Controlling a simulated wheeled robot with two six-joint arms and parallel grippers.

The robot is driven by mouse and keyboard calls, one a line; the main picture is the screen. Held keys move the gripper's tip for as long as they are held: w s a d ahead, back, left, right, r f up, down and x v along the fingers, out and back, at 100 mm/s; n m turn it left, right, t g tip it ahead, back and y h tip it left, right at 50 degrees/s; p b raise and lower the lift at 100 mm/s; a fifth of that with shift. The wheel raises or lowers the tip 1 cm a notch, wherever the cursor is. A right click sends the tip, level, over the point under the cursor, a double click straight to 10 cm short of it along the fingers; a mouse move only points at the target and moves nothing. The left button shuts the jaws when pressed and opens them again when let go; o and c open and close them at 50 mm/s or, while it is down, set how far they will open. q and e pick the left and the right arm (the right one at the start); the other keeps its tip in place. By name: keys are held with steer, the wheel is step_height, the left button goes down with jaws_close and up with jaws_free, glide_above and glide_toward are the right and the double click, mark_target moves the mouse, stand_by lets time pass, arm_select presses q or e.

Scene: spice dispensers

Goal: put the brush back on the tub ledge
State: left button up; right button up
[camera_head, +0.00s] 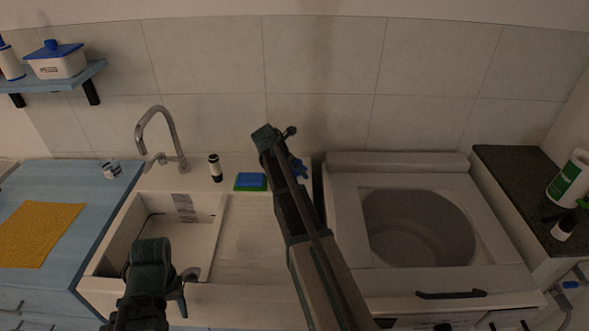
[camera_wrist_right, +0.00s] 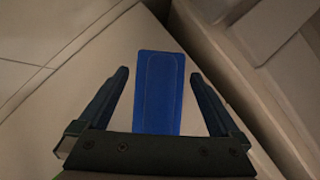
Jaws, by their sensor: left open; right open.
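The blue brush (camera_wrist_right: 158,100) shows in the right wrist view as a long flat blue piece between the fingers of my right gripper (camera_wrist_right: 160,74). That gripper is open around it, with a gap on both sides. Whether the brush touches the pale surface below is unclear. The white tub (camera_head: 245,299) has a back ledge (camera_head: 229,177) there. My left gripper (camera_head: 178,290) is open and empty over the tub's front left.
A green and blue sponge (camera_head: 250,182) and a dark bottle (camera_head: 215,168) stand on the ledge, left of the right arm. The faucet (camera_head: 172,140) rises behind the basin. A washing machine (camera_head: 345,220) adjoins the tub's right side. A yellow cloth (camera_head: 40,233) lies on the blue counter (camera_head: 95,190).

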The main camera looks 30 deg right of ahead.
steer(key=p+v, duration=0.9)
steer(key=v, duration=0.2)
steer(key=shift+r+p, duration=0.35)
steer(key=shift+p, duration=0.05)
steer(key=shift+a+r, duration=0.2)
steer(key=shift+a, duration=0.05)
steer(key=s+a+m+y, duration=0.1)
steer(key=s+a+m, duration=0.1)
steer(key=a, duration=0.4)
steer(key=s+a+f+m+y, duration=0.1)
steer(key=s+a+m, duration=0.2)
steer(key=s+a, duration=0.2)
steer(key=s+a+f+m, duration=0.1)
steer(key=s+a+m, duration=0.2)
steer(key=a, duration=0.5)
steer(key=shift+s+a+f+y, duration=0.15)
steer(key=shift+s+y, duration=0.25)
steer(key=shift+s, duration=0.25)
steer(key=s+a+f+m+g+y, duration=0.1)
steer(key=s+a+m+y, duration=0.1)
steer(key=s+a+m, duration=0.7)
steer(key=s+a, duration=0.4)
steer(key=s, duration=0.2)
steer(key=shift+g, duration=0.4)
